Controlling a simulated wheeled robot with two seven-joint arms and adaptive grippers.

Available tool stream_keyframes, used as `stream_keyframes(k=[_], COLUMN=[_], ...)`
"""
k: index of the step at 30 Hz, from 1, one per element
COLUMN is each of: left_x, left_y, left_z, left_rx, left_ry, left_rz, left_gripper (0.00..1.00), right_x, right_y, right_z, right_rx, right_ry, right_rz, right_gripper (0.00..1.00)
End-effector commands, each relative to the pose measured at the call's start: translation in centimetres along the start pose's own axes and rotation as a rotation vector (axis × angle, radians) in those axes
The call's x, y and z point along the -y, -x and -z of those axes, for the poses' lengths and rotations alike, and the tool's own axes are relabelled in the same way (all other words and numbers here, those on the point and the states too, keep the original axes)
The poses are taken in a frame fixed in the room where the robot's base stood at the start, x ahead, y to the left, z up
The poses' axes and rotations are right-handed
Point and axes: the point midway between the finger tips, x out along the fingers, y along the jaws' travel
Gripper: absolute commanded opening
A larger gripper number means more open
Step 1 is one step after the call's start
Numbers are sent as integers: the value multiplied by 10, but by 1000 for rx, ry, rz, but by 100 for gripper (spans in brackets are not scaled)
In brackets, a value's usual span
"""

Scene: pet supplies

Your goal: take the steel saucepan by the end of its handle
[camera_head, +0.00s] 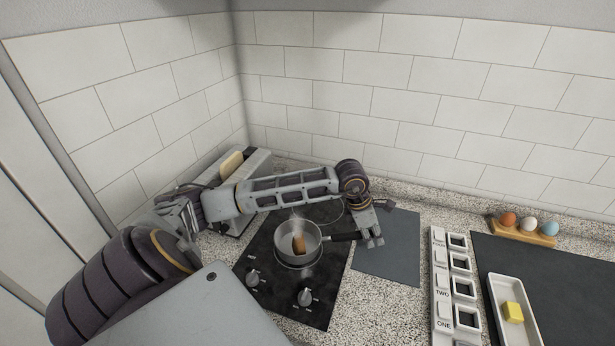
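The steel saucepan (283,249) stands upright on the front burner of a black hob (262,285). A brown piece of food (299,243) is in it, and steam rises above it. My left arm reaches across behind the pan, and my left gripper (373,244) hangs down at the end of the handle, fingers pointing toward the counter. The gripper covers the handle's tip, so I cannot tell whether the fingers close on it or stand beside it. My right gripper is not in view.
A dark grey mat (390,262) lies right of the hob. Further right are a row of white labelled switches (441,287), a white dish (527,327) with a yellow block, and several eggs in a wooden holder (522,233). A toaster (256,165) stands behind my arm.

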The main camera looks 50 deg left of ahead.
Motion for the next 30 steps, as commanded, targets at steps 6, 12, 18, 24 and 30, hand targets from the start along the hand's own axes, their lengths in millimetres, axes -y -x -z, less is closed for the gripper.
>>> stream_keyframes(k=[6, 12, 18, 24, 30], left_x=[0, -1, -1, -1, -1], left_y=[0, 1, 1, 6, 21], left_z=[0, 0, -1, -3, -9], left_rx=[0, 1, 1, 2, 2], left_ry=[0, 0, -1, -1, -1], left_rz=[0, -2, -2, -3, -3], left_gripper=[0, 0, 0, 0, 0], right_x=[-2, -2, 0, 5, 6], right_y=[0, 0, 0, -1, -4], right_z=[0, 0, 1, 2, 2], right_rx=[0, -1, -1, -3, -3], right_ry=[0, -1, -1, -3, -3], right_rz=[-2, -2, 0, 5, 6], right_gripper=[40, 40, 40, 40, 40])
